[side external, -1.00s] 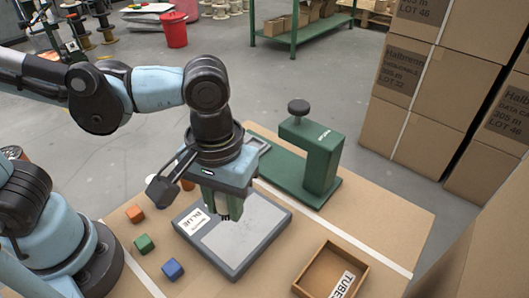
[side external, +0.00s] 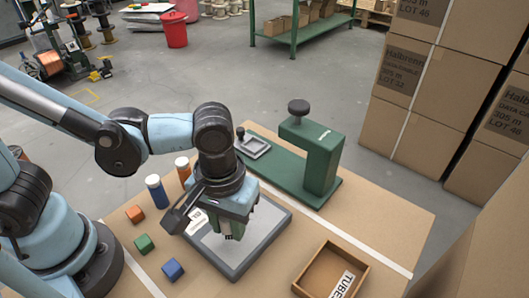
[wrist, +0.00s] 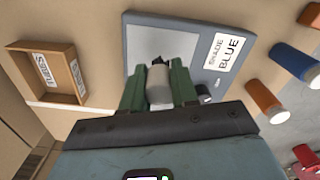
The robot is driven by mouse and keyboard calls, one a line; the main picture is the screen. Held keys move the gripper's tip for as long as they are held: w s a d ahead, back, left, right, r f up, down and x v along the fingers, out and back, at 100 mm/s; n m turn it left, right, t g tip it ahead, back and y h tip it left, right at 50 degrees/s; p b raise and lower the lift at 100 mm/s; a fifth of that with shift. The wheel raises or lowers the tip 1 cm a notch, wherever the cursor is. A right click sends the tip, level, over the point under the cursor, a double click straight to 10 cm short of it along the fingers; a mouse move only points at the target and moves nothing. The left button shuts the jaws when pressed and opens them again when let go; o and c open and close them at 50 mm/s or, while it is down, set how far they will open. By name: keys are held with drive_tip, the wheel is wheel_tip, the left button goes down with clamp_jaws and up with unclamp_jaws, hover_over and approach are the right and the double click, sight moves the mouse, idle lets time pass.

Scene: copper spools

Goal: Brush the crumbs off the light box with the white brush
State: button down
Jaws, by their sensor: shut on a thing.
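The light box (side external: 267,222) is a flat grey-framed plate with a pale panel, lying on the table. It fills the top middle of the wrist view (wrist: 133,60), where its label reads "SHADE BLUE". My gripper (side external: 231,230) is over the label side of the panel. Its green fingers (wrist: 158,88) are shut on the white brush (wrist: 159,92), a pale cylinder with dark bristles pointing at the panel. I cannot tell whether the bristles touch it. I cannot make out any crumbs. The gripper hides part of the panel and label in the side view.
A green clamp stand (side external: 320,165) stands behind the light box. A wooden tray (side external: 302,287) labelled "TUBES" is at the front right. Blue (side external: 155,192) and orange (side external: 183,169) white-capped tubes stand behind the gripper. Orange (side external: 135,213), green (side external: 144,243) and blue (side external: 172,269) cubes lie left.

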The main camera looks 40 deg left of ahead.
sight(258, 214)
drive_tip(key=shift+f, duration=1.15)
idle(0.4)
drive_tip(key=shift+w, duration=0.1)
drive_tip(key=shift+w, duration=3.7)
drive_tip(key=shift+s, duration=0.15)
drive_tip(key=shift+s+f, duration=0.1)
drive_tip(key=shift+s, duration=3.6)
drive_tip(key=shift+r, duration=0.25)
drive_tip(key=shift+r, duration=2.9)
